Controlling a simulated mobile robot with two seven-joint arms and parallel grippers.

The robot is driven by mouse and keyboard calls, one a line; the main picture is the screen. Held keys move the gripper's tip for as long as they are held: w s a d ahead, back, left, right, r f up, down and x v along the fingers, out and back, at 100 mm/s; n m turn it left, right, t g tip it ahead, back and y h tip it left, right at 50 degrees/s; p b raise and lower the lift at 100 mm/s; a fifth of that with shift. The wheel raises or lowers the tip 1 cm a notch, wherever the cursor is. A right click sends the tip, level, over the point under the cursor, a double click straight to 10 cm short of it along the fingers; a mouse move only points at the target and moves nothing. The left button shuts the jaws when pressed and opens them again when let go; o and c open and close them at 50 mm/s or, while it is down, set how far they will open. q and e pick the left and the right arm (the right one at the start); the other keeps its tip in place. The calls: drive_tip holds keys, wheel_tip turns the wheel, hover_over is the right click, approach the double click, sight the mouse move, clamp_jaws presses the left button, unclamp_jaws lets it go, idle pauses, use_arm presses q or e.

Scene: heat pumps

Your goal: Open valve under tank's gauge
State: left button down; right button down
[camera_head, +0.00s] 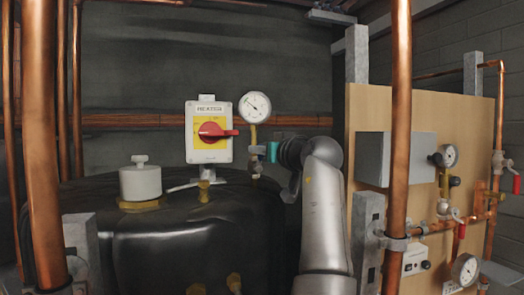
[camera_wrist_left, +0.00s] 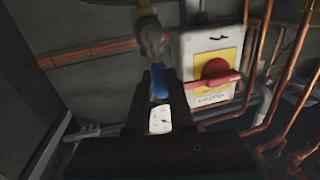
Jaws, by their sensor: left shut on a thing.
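The round white gauge (camera_head: 254,107) stands on a thin brass stem above the black tank (camera_head: 200,225). Below it is a small metal valve (camera_head: 257,153) with a teal-blue handle (camera_head: 273,152). My left gripper (camera_head: 281,153) reaches the handle from the right, with its arm rising from the bottom of the head view. The handle is partly hidden by the fingers. My right gripper is not in view.
A switch box (camera_head: 209,132) with a red handle stands just left of the gauge. A white cap (camera_head: 140,180) sits on the tank. A copper pipe (camera_head: 398,140) rises right of my arm, before a wooden panel (camera_head: 370,115) with more gauges and valves.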

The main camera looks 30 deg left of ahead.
use_arm(q)
drive_tip(key=shift+s+a+n, duration=0.1)
drive_tip(key=shift+s+n, duration=0.05)
drive_tip(key=shift+n, duration=0.25)
drive_tip(key=c, duration=0.8)
unclamp_jaws()
drive_tip(key=b+v, duration=0.5)
drive_tip(key=v, duration=1)
drive_tip(key=shift+b, duration=0.35)
drive_tip(key=shift+s, duration=0.1)
